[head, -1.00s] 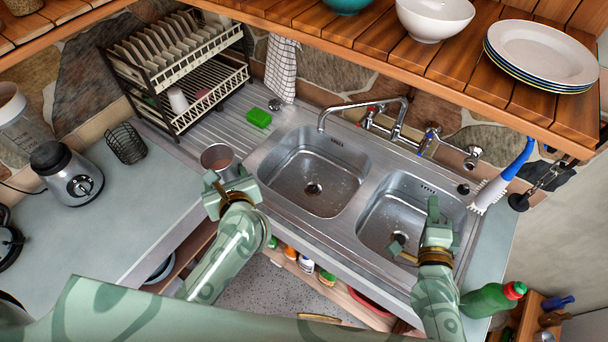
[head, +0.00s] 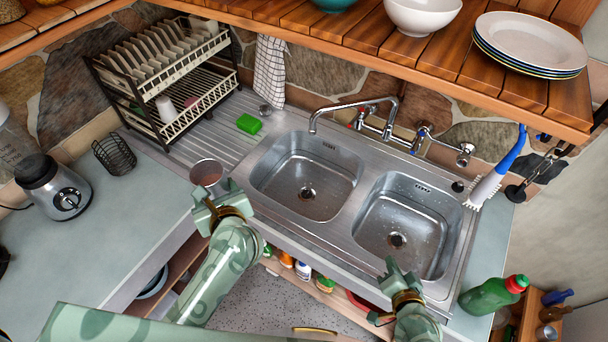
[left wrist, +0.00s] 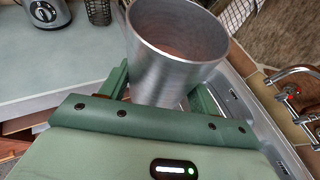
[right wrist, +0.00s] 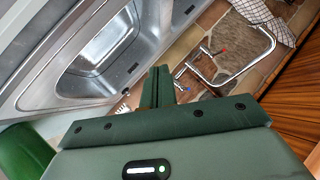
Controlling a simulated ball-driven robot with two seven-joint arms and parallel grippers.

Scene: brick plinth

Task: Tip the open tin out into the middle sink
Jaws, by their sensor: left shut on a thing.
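The open tin (head: 209,175) is a plain silver cylinder with its mouth facing up and a brownish inside. My left gripper (head: 214,200) is shut on it, left of the sink basins and near the counter's front edge. The left wrist view shows the tin (left wrist: 172,55) between the fingers, roughly upright. Two steel basins show: one (head: 300,187) next to the draining board, the other (head: 400,235) to its right. Both look empty, each with a drain. My right gripper (head: 392,268) is shut and empty, at the front edge of the right basin.
The tap (head: 350,105) reaches over the back of the left basin. A green sponge (head: 249,124) lies on the draining board (head: 215,138), beside the dish rack (head: 170,75). A wooden shelf (head: 450,50) overhangs the back.

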